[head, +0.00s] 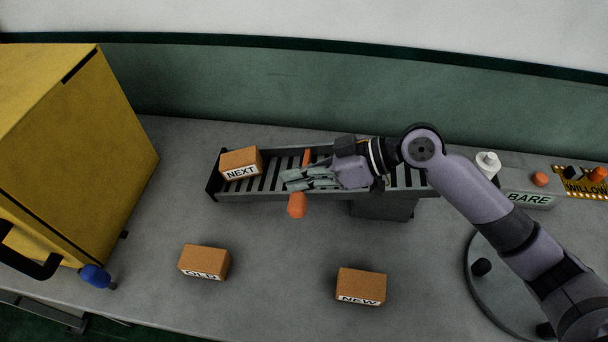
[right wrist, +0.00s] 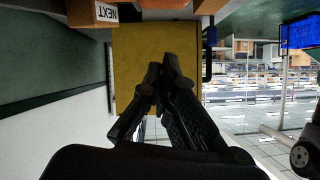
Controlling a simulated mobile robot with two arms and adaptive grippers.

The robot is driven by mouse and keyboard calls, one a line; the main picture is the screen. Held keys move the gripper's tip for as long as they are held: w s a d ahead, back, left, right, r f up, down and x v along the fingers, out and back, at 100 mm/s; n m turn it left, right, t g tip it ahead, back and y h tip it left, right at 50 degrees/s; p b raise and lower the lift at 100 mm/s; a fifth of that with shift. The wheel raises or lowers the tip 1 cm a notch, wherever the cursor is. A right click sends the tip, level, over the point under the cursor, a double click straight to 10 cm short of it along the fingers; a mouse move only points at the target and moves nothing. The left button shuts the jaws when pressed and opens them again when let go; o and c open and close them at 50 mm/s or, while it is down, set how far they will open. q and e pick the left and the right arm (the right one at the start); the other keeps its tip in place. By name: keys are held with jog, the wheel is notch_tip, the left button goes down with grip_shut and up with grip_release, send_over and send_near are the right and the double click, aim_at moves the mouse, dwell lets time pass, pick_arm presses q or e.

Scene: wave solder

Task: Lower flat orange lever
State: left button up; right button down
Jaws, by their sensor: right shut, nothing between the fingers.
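An orange lever shows at the roller conveyor (head: 208,189). Its orange knob (head: 297,205) sticks out at the conveyor's front edge, and an orange bar (head: 307,156) shows behind the gripper at the far side. Whether bar and knob are one piece is hidden. My right gripper (head: 287,179) is over the rollers between them, pointing left, with its fingers closed and empty. I cannot tell if it touches the orange parts. In the right wrist view the closed fingertips (right wrist: 165,70) point at the yellow machine (right wrist: 150,40). My left gripper is out of view.
A box marked NEXT (head: 241,162) sits on the conveyor's left end. Boxes marked OLD (head: 204,262) and NEW (head: 361,285) stand on the grey table in front. The yellow machine (head: 80,150) is at left. A BARE sign (head: 530,199) and a white bottle (head: 487,164) are at right.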

jog(key=b+v, duration=0.3)
jog(key=v, duration=0.7)
jog(key=shift+s, duration=0.3)
